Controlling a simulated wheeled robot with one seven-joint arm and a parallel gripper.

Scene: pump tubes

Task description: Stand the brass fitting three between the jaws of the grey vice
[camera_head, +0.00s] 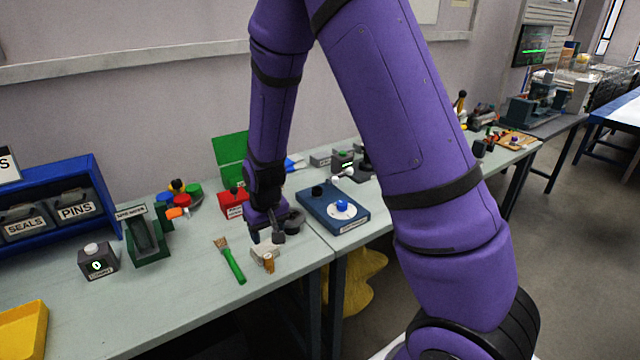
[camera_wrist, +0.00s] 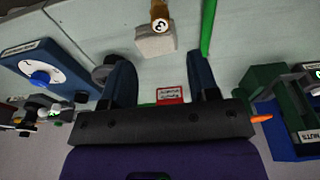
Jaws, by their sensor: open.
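The brass fitting three (camera_head: 269,263) is a small brass cylinder near the front edge of the bench, close against a pale block (camera_head: 262,251). In the wrist view the fitting (camera_wrist: 159,10) shows at the top edge, partly cut off, with a 3 on its end. My gripper (camera_head: 265,238) is open and empty, pointing down just behind the pale block. In the wrist view my gripper (camera_wrist: 161,62) has its fingers wide apart, with the block (camera_wrist: 155,40) ahead of them. A grey machine (camera_head: 535,105) on the far right bench may be the vice; I cannot tell.
A green-handled brush (camera_head: 231,262) lies left of the fitting. A red box (camera_head: 234,205) and a green stand (camera_head: 147,240) stand behind and left.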

